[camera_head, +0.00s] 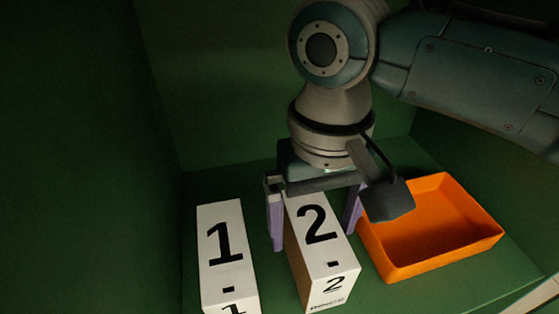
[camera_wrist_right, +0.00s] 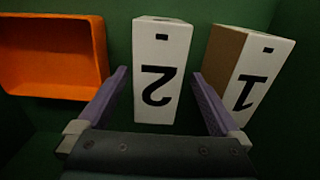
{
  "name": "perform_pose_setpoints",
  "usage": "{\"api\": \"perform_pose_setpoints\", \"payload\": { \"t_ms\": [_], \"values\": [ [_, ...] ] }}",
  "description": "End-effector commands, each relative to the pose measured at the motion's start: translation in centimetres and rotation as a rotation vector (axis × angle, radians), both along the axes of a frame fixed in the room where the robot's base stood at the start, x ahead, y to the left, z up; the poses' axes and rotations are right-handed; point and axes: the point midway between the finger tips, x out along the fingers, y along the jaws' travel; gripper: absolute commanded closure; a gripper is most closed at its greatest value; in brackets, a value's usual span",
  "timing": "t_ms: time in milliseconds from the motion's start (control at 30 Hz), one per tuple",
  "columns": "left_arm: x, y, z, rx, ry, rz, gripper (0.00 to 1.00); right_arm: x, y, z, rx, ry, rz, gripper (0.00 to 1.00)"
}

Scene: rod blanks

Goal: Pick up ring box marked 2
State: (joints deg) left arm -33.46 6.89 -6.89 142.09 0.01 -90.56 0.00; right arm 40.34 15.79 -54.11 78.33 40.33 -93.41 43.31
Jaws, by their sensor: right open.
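In the right wrist view the fingers (camera_wrist_right: 160,88) are apart, with gaps to the box on both sides. The box's far top part is hidden under the gripper in the head view. My left gripper is in neither view.
A similar white box marked 1 (camera_head: 226,257) stands close on the left, near the left finger. An orange tray (camera_head: 490,240) sits on the right and looks empty. Green walls enclose the back and left.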

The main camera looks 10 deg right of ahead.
Motion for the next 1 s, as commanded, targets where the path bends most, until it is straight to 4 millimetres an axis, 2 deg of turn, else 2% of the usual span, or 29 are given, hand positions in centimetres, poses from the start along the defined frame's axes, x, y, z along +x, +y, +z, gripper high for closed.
{"api": "perform_pose_setpoints", "payload": {
  "t_ms": [33,233,533,1000],
  "values": [
    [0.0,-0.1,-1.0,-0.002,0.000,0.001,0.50,-0.1,-0.1,-1.1,-0.001,0.000,0.000,0.00],
    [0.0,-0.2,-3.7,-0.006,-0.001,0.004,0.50,-0.4,-0.4,-4.3,-0.002,0.000,0.001,0.00],
    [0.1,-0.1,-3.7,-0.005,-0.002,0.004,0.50,-0.4,-0.4,-4.4,0.000,-0.002,0.001,0.01],
    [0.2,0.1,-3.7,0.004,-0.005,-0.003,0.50,-0.4,-0.4,-4.4,-0.001,-0.001,0.002,0.54]
  ]
}}
